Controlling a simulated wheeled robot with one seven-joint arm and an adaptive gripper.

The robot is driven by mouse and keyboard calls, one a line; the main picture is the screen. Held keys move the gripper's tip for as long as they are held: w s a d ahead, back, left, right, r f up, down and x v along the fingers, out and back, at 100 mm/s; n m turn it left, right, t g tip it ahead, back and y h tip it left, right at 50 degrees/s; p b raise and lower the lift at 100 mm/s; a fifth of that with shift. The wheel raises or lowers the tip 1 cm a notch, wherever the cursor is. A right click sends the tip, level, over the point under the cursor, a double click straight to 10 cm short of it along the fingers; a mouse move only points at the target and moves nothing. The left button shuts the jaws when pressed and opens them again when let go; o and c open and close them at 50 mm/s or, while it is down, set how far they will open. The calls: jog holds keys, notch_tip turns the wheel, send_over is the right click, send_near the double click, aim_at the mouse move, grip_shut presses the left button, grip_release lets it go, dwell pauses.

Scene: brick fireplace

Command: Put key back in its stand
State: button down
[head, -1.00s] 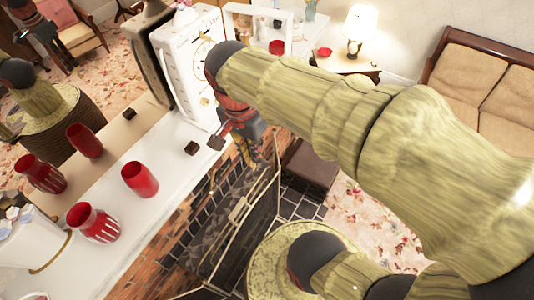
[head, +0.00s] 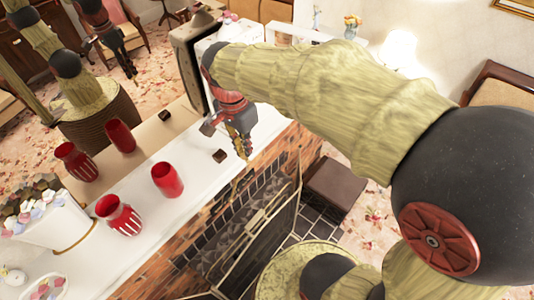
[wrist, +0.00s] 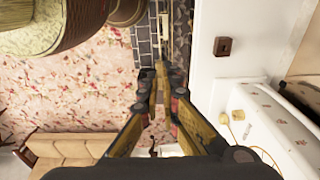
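In the head view my gripper (head: 243,150) hangs at the mantel's front edge, before the white clock. A small dark brown block (head: 219,156), which looks like the key's stand, sits on the mantel just left of my gripper. In the wrist view the block (wrist: 222,46) shows a dark slot or hole. A small gold piece (wrist: 238,115) at the clock face may be the key; its shape is too small to be sure. My arm hides part of the clock.
The white clock (wrist: 284,125) stands on the mantel (head: 190,206). Several red vases, including one nearest the block (head: 167,180), stand to the left. A mirror behind repeats them. The fireplace screen (head: 255,230) and a dark stool (head: 336,183) are below. Open floor lies beyond the mantel edge.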

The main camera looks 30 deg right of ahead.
jog(key=shift+w+a+f+b, duration=0.2)
jog(key=shift+w+a+f, duration=0.65)
jog(key=shift+w, duration=1.35)
jog(key=shift+w+a+f+b, duration=0.4)
jog(key=shift+w+f, duration=0.65)
jog(key=shift+w, duration=1.15)
jog(key=shift+w+a+f+b, duration=0.1)
jog(key=shift+w+a+f, duration=0.8)
jog(key=shift+w, duration=1.3)
jog(key=shift+d, duration=0.1)
jog(key=shift+w, duration=0.15)
jog(key=shift+f+b, duration=1.1)
jog(key=shift+f, duration=0.4)
jog(key=c, duration=2)
grip_release()
jog(key=shift+o, duration=0.9)
jog(key=o, duration=0.3)
